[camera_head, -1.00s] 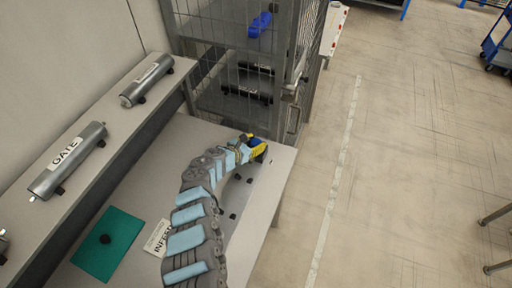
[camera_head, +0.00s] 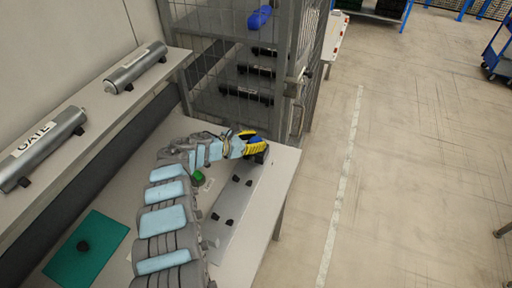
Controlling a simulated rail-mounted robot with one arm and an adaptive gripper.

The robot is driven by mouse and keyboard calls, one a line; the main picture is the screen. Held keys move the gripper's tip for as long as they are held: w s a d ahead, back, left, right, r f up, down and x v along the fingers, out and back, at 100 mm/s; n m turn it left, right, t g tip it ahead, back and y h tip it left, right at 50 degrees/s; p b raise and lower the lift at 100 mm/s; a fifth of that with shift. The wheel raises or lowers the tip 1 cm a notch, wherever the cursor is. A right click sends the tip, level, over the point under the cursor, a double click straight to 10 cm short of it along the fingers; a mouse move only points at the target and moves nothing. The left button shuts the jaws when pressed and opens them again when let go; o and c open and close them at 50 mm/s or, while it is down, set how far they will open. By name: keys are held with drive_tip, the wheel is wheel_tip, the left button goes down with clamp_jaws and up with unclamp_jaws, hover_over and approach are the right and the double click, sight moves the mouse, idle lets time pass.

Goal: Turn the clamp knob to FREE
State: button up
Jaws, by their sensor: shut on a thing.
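My gripper (camera_head: 258,148), yellow and blue with dark fingertips, is at the far right of the grey table (camera_head: 283,172), low over the far end of a light panel (camera_head: 238,205). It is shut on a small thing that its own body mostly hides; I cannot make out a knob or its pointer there. Several small black parts (camera_head: 229,222) stand on the panel nearer to me. No FREE marking can be read.
A green button-like part (camera_head: 198,178) shows beside my arm. A shelf with grey rollers (camera_head: 42,148) runs behind. A mesh cage (camera_head: 245,75) stands past the table.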

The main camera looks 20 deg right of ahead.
drive_tip(key=shift+f+m+g+b, duration=0.35)
drive_tip(key=shift+m+g+b, duration=0.4)
drive_tip(key=shift+b, duration=3.4)
drive_tip(key=shift+r+m+g+b, duration=0.2)
drive_tip(key=shift+m+g+b, duration=0.25)
drive_tip(key=shift+b, duration=1.65)
drive_tip(key=o, duration=1.2)
drive_tip(key=shift+r, duration=0.1)
drive_tip(key=shift+a+r, duration=0.25)
drive_tip(key=shift+a, duration=0.15)
drive_tip(key=v, duration=0.6)
drive_tip(key=shift+a, duration=0.35)
